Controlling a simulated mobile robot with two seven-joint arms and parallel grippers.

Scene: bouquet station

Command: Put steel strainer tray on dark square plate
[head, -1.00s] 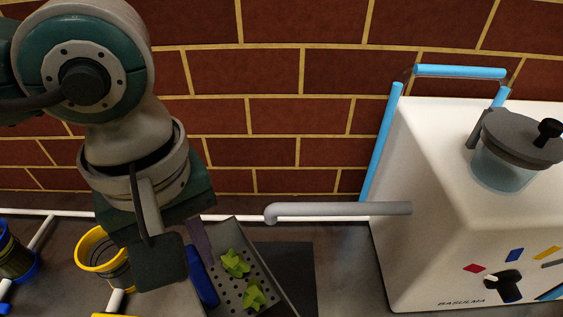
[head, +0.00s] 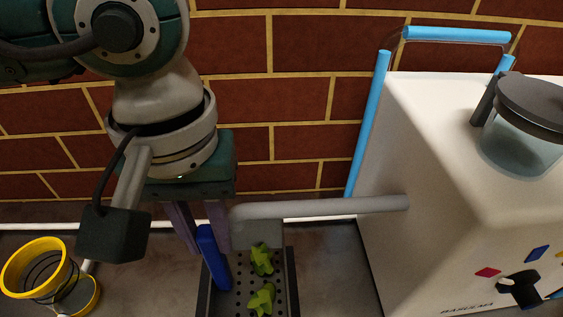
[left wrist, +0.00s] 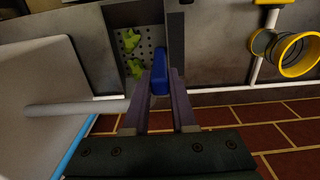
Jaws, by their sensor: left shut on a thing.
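The steel strainer tray (head: 273,284) is a perforated grey tray with two green pieces (head: 262,259) in it, at the bottom centre of the head view. It also shows in the left wrist view (left wrist: 147,32). My left gripper (head: 207,243) has its purple fingers closed around a blue part (head: 214,262) at the tray's left side, seen again in the left wrist view (left wrist: 160,75). The tray looks about level. I cannot make out the dark square plate apart from the tray's dark sides; it seems to be hidden beneath or beside it. My right gripper is out of view.
A white machine (head: 450,180) with blue rails stands at the right. Its grey spout (head: 320,207) reaches left across the tray's back end in the head view. A yellow-rimmed container (head: 38,268) lies at the left. A brick wall (head: 300,100) closes off the back.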

